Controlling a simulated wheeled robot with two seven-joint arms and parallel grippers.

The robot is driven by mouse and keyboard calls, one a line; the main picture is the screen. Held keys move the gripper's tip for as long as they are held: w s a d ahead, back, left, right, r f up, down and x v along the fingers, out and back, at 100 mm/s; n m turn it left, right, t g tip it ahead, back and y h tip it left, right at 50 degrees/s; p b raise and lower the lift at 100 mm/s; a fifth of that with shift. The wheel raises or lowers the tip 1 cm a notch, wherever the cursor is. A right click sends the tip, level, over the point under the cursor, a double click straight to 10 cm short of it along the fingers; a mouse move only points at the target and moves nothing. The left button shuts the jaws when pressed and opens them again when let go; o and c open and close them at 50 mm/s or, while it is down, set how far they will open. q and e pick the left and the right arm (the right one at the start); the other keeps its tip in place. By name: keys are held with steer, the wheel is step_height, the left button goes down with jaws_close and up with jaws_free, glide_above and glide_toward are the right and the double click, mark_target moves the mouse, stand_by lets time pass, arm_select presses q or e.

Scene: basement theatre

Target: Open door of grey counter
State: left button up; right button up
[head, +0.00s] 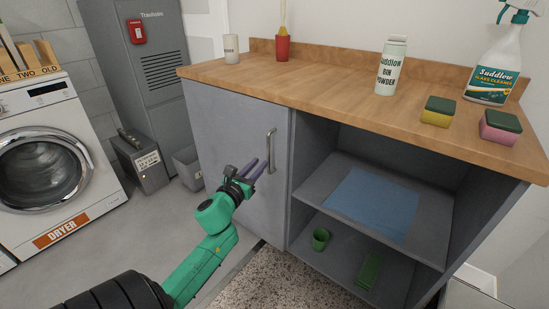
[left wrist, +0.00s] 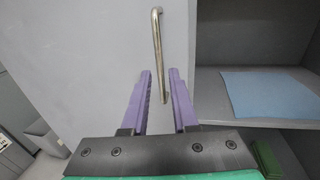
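The grey counter (head: 288,150) has a wooden top and a shut grey door (head: 225,140) on its left side. A vertical metal handle (head: 270,150) sits near the door's right edge; it also shows in the left wrist view (left wrist: 158,50). My left gripper (head: 256,170), with purple fingers, is in front of the door, close to the lower part of the handle. In the left wrist view its fingers (left wrist: 158,86) are apart, with the lower end of the handle between or just beyond the tips. It holds nothing that I can see. My right gripper is not in view.
Open shelves right of the door hold a blue cloth (head: 370,205), a green cup (head: 320,239) and a green item (head: 369,270). Bottles and sponges stand on the top. A dryer (head: 45,165), grey case (head: 140,160) and bin (head: 188,165) are left. Floor before the door is clear.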

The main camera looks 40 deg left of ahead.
mark_target(268, 154)
arm_select(q)
steer(key=b+x, duration=0.1)
steer(key=x, duration=0.6)
steer(key=shift+w+a+f, duration=0.1)
steer(key=shift+w, duration=0.2)
jaws_close()
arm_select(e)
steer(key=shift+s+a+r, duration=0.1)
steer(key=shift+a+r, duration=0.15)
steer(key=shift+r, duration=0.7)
